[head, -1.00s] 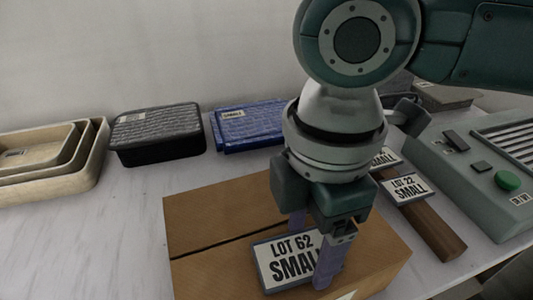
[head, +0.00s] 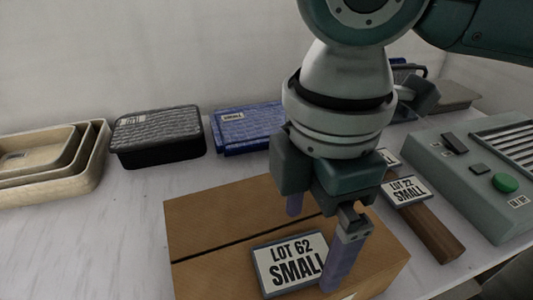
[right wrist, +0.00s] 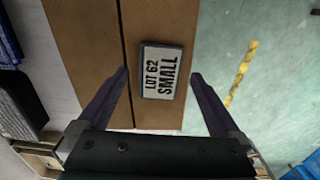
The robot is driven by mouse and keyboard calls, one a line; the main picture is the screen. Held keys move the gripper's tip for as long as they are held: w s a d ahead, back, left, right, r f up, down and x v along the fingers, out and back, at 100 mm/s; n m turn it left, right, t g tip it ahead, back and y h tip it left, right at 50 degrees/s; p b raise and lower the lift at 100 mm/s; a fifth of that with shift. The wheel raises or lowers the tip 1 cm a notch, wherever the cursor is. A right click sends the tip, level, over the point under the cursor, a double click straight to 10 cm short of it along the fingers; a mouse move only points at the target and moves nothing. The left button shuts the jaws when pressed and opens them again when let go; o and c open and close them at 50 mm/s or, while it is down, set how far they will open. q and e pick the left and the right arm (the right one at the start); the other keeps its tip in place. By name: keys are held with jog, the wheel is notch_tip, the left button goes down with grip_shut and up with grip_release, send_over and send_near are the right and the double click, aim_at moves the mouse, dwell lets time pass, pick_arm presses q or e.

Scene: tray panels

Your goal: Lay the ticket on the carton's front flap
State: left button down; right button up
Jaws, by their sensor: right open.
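The ticket (head: 286,266), a dark-framed card reading "LOT 62 SMALL", lies flat on the near side of the brown carton's (head: 210,222) top seam, on the front flap (head: 218,272). In the right wrist view the ticket (right wrist: 163,70) lies on the strip of carton right of the seam. My right gripper (head: 312,248) is open, with its purple fingers apart on either side of the ticket's line and above it. The fingers also show in the right wrist view (right wrist: 160,76), clear of the ticket. My left gripper is out of view.
A wooden block (head: 432,232) with a "LOT 22 SMALL" ticket (head: 405,190) lies right of the carton. A grey machine with a green button (head: 505,183) stands further right. Nested beige trays (head: 95,160), a black box (head: 158,150) and blue trays (head: 232,148) line the back.

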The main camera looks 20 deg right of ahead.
aim_at(305, 255)
notch_tip(305, 255, up, 9)
jog(key=p, duration=0.1)
jog(key=s+a+f+m+t+y, duration=0.2)
jog(key=s+a+f+m+y, duration=0.25)
jog(key=a, duration=0.25)
jog(key=s+d+f+m+h, duration=0.2)
jog(key=s+d+m, duration=0.1)
jog(key=d+m, duration=0.3)
jog(key=s+d+f+m+t+h, duration=0.1)
jog(key=s+d+f+m+h, duration=0.1)
jog(key=d+m, duration=0.4)
jog(key=s+d+f, duration=0.1)
jog(key=s+d, duration=0.1)
jog(key=d, duration=0.1)
jog(key=shift+s+f+t, duration=0.3)
notch_tip(305, 255, up, 49)
jog(key=p, duration=4.9)
jog(key=shift+f, duration=0.15)
